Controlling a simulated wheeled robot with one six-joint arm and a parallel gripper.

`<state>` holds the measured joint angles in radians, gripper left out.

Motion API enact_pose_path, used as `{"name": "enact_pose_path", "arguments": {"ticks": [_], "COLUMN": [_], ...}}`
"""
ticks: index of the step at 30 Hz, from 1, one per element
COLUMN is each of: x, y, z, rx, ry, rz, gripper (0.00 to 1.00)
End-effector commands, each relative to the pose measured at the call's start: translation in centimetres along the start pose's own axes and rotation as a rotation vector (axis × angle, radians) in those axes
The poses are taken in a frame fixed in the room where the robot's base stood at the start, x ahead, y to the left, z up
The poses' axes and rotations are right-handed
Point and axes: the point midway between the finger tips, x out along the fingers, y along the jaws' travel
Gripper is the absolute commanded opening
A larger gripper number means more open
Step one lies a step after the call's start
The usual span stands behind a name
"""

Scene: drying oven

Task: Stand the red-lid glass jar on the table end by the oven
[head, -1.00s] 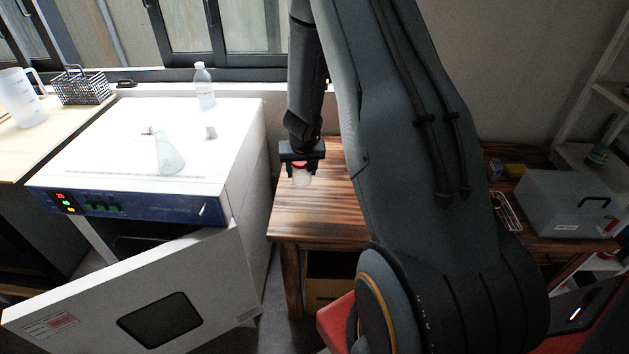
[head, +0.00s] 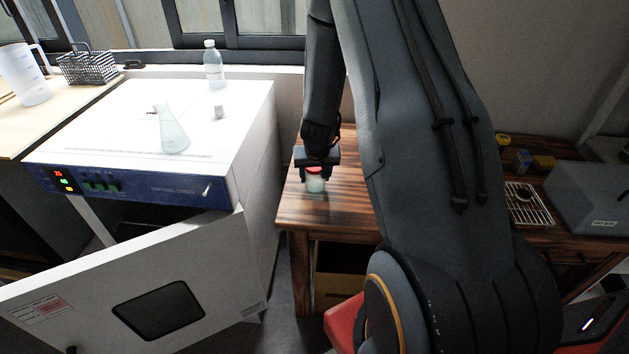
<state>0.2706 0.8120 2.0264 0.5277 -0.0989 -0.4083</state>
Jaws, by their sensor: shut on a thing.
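The red-lid glass jar (head: 315,182) is upright in my gripper (head: 316,170), at the left end of the wooden table (head: 345,205), beside the oven. My gripper points down and is shut on the jar at its red lid. The jar's base is at or just above the tabletop; I cannot tell whether it touches. The white oven (head: 235,155) stands to the left of the table, with its door (head: 215,270) hanging open toward the front.
A wire rack (head: 528,205) and a grey box (head: 600,205) are on the table's right part. My arm hides the table's middle.

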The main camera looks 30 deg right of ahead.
Motion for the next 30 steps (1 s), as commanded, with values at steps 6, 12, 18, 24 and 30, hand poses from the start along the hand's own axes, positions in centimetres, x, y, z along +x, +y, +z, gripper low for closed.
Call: {"name": "enact_pose_path", "arguments": {"ticks": [6,12,18,24,30], "x": [0.74,0.74,0.96,0.95,0.74], "y": [-0.02,-0.02,-0.02,-0.01,-0.01], "z": [0.24,0.24,0.36,0.35,0.27], "rx": [0.0,0.001,0.001,0.001,0.001], "ry": [0.001,0.001,0.001,0.001,0.001], "rz": [-0.001,-0.001,-0.001,-0.001,-0.001], "gripper": [0.28,0.28,0.65,0.7,0.7]}}
